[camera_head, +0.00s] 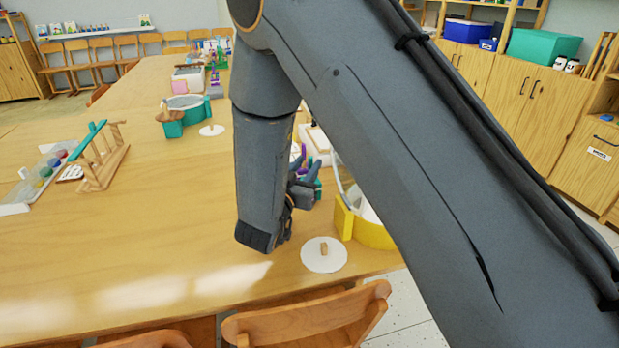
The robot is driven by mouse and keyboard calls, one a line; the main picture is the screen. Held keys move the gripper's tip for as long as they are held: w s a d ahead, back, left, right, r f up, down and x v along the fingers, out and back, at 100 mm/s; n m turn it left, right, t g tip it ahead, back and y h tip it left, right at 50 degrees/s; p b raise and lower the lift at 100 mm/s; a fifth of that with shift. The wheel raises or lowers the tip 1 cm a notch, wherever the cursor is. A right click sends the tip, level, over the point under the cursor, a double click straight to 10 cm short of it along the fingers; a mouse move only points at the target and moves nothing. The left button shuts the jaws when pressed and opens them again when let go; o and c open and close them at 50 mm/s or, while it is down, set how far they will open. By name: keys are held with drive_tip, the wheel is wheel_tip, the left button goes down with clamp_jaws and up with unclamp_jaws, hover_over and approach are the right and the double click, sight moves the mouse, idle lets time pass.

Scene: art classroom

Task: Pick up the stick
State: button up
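A short tan wooden piece (324,248) stands on a white round disc (318,262) near the table's front edge; it may be the stick, but it is too small to be sure. My gripper (309,182) is beyond this disc, partly hidden behind my forearm. Dark finger-like parts show above the table, pointing right and away. They are apart from the tan piece. Whether the fingers are open or hold anything is hidden.
A yellow-sided container (368,232) stands right of the disc, partly behind my arm. A wooden rack (104,163) and paint tray (40,178) are at left. A teal-sided container (173,126) stands farther back. A chair (306,318) is at the front edge. The left foreground tabletop is clear.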

drive_tip(key=x, duration=0.5)
drive_tip(key=shift+s+d+f+p, duration=0.1)
drive_tip(key=shift+s+d+p, duration=0.1)
drive_tip(key=shift+d+p, duration=0.15)
drive_tip(key=shift+w, duration=0.3)
clamp_jaws()
